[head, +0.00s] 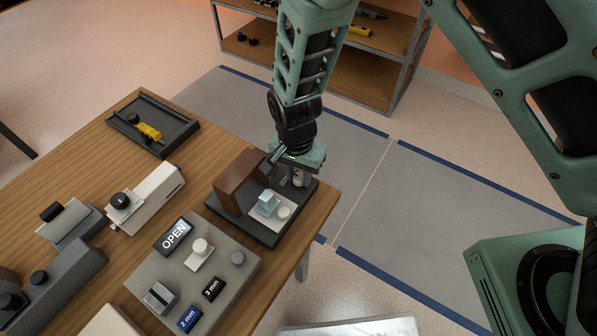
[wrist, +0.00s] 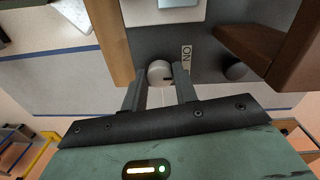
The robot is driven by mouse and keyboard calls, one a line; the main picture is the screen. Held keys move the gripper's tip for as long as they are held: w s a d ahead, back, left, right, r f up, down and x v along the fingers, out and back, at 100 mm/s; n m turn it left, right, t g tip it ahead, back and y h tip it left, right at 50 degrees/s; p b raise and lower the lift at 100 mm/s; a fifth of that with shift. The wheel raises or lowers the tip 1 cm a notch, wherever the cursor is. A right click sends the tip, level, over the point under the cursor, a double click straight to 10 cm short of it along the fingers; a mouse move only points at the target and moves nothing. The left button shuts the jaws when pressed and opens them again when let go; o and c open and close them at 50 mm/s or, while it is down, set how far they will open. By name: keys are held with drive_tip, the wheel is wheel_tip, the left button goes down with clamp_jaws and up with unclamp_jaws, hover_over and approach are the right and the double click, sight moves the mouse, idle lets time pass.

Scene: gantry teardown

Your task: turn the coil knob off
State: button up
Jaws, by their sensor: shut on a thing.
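The coil knob (wrist: 159,72) is a small pale round knob with a dark mark on its face, set near the edge of a dark base. A white "ON" label (wrist: 186,57) stands beside it, and the dark mark is on the label's side. My gripper (wrist: 160,84) is shut on the knob, one finger on each side. In the head view my gripper (head: 299,182) reaches down to the far right corner of the dark base (head: 262,233), and its fingers partly hide the knob.
A brown block (head: 238,181) stands on the base close to my gripper, with a light blue piece (head: 268,203) beside it. A grey panel with an "OPEN" sign (head: 174,236) sits nearer. A black tray (head: 178,140) lies farther back. Open floor lies right of the table.

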sight(296, 176)
drive_tip(key=o, duration=1)
drive_tip(key=shift+c, duration=0.2)
wheel_tip(296, 176, up, 18)
drive_tip(key=b, duration=0.1)
drive_tip(key=shift+w+a+f, duration=0.2)
drive_tip(key=shift+a+f, duration=0.05)
